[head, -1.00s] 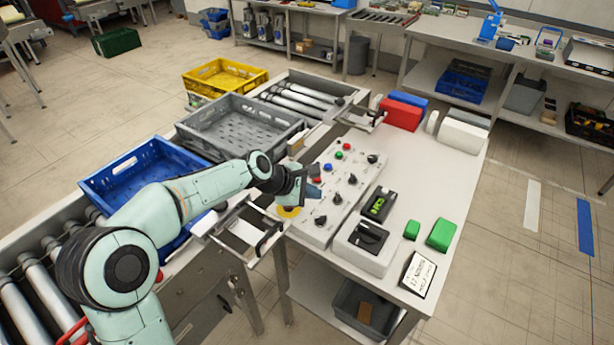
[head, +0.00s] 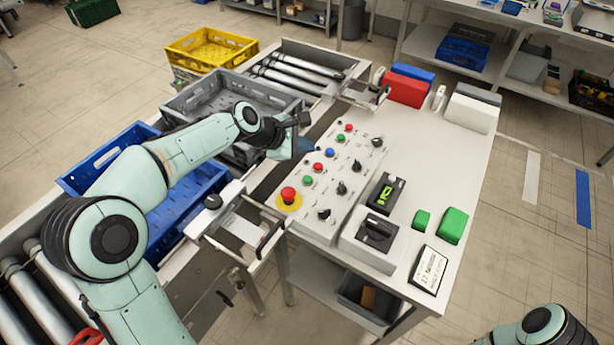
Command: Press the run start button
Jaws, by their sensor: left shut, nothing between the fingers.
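The sloped grey control panel (head: 318,232) on the white table carries green, red and blue push buttons and a row of black knobs. One green button (head: 307,181) is on the near part and another green button (head: 340,138) is farther back. The labels are too small to read, so I cannot tell which is run start. A red mushroom button on a yellow disc (head: 289,196) is at the near left corner. My left gripper (head: 303,149) is shut and empty, beside the panel's left edge, apart from the buttons. My right gripper is out of view.
A blue crate (head: 190,213), a grey crate (head: 215,86) and a yellow crate (head: 212,48) stand left of the panel. A black switch box (head: 370,238), green blocks (head: 453,226) and a sign (head: 429,270) lie on the table's right.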

